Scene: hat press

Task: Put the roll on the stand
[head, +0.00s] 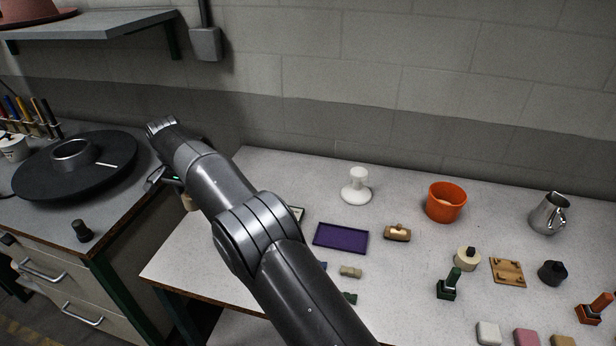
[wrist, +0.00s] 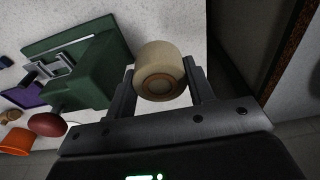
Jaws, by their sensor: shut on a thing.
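My gripper (wrist: 161,88) is shut on the cream roll (wrist: 160,62), with one finger on each side of it. The roll's round end, with a brown ring around its core, faces the wrist camera. In the head view a small part of the roll (head: 188,203) shows beside my arm, near the table's left edge. A green block-like fixture (wrist: 88,75) with a wide base is left of the roll in the wrist view, apart from it. It may be the stand. My arm mostly hides it in the head view. A white pedestal (head: 357,187) stands upright near the wall.
The purple tray (head: 341,238), wooden brush (head: 397,233) and orange bucket (head: 446,203) lie right of my arm. Several stamps and small blocks are farther right.

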